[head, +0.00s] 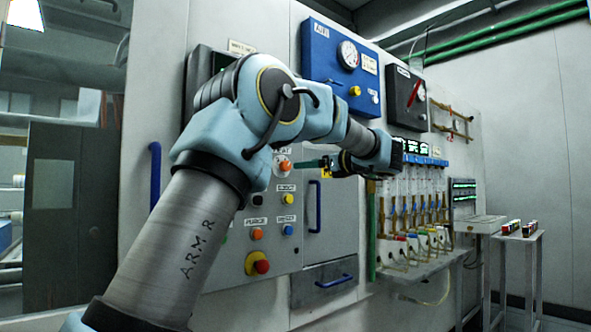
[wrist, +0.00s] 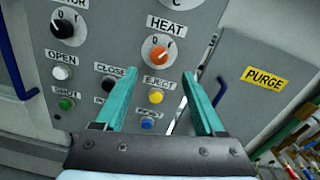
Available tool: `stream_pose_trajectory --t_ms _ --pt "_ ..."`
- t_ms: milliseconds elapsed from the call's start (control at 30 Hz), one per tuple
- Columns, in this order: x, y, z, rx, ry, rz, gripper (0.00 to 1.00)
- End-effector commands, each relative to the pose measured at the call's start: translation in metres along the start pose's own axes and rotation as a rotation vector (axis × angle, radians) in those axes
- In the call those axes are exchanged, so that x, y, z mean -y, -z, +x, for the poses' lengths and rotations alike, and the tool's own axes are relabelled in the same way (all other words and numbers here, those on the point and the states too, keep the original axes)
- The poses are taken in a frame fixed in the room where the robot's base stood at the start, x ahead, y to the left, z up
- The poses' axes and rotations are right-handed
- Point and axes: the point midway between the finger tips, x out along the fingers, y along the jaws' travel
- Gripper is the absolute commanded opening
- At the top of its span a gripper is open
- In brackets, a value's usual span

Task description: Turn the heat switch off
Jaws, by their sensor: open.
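The heat switch is an orange rotary knob (wrist: 158,53) on a pale round dial marked 0 and I, under a HEAT label (wrist: 166,26) in the wrist view. It also shows in the head view as an orange knob (head: 285,166) on the grey panel. The knob's exact pointing is too small to tell surely. My gripper (wrist: 162,77) is open and empty, its two teal fingers aimed at the panel, with the knob between and just beyond the tips. In the head view my gripper (head: 300,164) is close to the knob; I see no contact.
A black rotary knob (wrist: 68,27) sits left of the dial. Below are a yellow EJECT button (wrist: 155,96), a blue button (wrist: 146,125) and a white OPEN button (wrist: 61,72). A PURGE door (wrist: 263,78) is at right. A red stop button (head: 257,264) is low on the panel.

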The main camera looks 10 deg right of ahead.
Motion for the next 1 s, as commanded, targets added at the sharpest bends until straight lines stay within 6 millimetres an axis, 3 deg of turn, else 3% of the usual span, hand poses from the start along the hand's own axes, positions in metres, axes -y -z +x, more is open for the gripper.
stream_pose_trajectory --t_ms 300,500,900,1000 --pt "-0.001 -0.001 0.061 -0.003 -0.004 -0.001 0.72" --pt "-0.001 0.0 0.086 -0.002 -0.003 -0.002 0.72" --pt "-0.001 0.001 0.094 -0.003 0.0 -0.002 0.72" --pt "-0.001 0.001 0.093 -0.003 0.0 -0.002 0.61"
